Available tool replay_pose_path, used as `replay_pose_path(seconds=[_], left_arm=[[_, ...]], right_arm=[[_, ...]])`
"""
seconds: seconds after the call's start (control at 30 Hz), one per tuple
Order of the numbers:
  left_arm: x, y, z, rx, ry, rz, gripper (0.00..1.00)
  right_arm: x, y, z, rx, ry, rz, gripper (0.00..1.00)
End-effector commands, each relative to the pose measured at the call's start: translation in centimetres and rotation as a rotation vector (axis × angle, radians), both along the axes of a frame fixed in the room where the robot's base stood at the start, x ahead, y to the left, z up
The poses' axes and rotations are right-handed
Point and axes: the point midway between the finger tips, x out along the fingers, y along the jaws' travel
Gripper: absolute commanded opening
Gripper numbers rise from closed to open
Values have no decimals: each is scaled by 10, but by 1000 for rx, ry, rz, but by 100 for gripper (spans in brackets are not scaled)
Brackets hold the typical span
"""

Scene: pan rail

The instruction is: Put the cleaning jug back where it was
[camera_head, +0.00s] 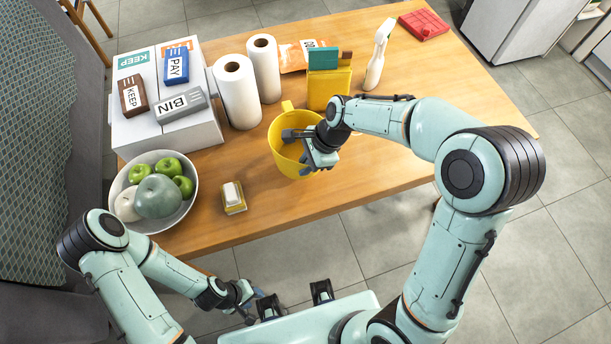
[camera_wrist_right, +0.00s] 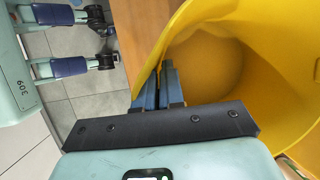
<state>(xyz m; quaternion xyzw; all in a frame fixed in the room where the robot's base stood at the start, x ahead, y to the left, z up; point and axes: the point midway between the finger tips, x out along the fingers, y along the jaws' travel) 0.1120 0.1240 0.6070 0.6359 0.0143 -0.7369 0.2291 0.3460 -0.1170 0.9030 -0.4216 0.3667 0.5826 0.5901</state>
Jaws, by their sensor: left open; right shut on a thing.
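The yellow cleaning jug (camera_head: 281,165) is at the middle of the wooden table, with its handle on the far side. My right gripper (camera_head: 300,150) reaches down at its near right rim and is shut on the jug's wall. In the right wrist view the fingers (camera_wrist_right: 171,84) pinch the rim of the jug (camera_wrist_right: 240,50), whose inside looks empty. I cannot tell whether the jug's base touches the table. My left gripper (camera_head: 258,303) is open and empty, low in front of the table.
Paper towel rolls (camera_head: 238,92), a yellow box (camera_head: 328,85) and a white spray bottle (camera_head: 378,58) stand behind the jug. A fruit bowl (camera_head: 185,212) and a sponge on a yellow holder (camera_head: 233,197) are to the left. The table (camera_head: 400,165) is clear to the right.

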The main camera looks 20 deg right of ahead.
Motion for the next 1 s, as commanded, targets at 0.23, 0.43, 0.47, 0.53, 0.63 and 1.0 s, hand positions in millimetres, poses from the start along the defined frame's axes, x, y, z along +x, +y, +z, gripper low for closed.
replay_pose_path(seconds=[0.23, 0.43, 0.47, 0.53, 0.63, 1.0], left_arm=[[-2, 0, -5, 0, 2, 0, 43], [-6, 0, -12, 0, 6, 0, 43], [-6, 0, -13, 0, 7, 0, 43], [-7, 0, -14, 0, 8, 0, 43], [-7, 0, -14, 0, 7, 0, 43], [-7, 0, -15, 0, 8, 0, 43]], right_arm=[[1, 0, -22, 0, -3, 1, 0], [0, 0, -50, 0, 1, 0, 0], [0, 0, -55, 0, 2, 0, 0], [0, 0, -62, 1, 0, 1, 0], [1, 1, -62, 1, -3, 1, 0], [0, 0, -65, 1, -2, 0, 34]])
